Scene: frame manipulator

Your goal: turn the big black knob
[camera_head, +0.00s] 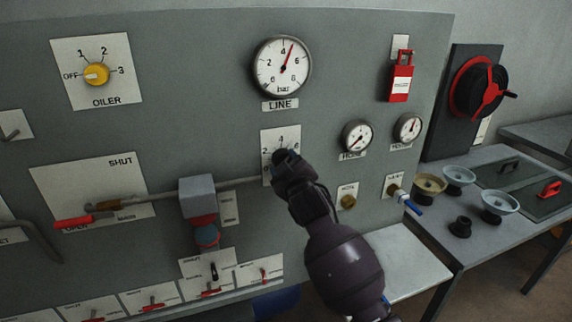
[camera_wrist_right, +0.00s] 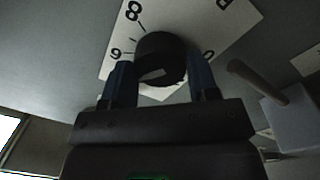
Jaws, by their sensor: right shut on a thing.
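The big black knob (camera_wrist_right: 161,52) sits on a white numbered plate (camera_wrist_right: 110,50) on the grey panel. In the wrist view the two blue-grey fingers of my right gripper (camera_wrist_right: 160,78) stand on either side of it and are shut on it. In the head view my right gripper (camera_head: 285,158) reaches up from below to the plate (camera_head: 268,139), marked 2, 4 and 6, under the LINE gauge (camera_head: 282,68). There the gripper and wrist hide most of the knob and part of the plate. The left gripper is in neither view.
A pipe and grey valve block (camera_head: 197,196) are left of my wrist, with a red-handled lever (camera_head: 75,221) beyond. A table (camera_head: 480,231) with several bowls stands at the right.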

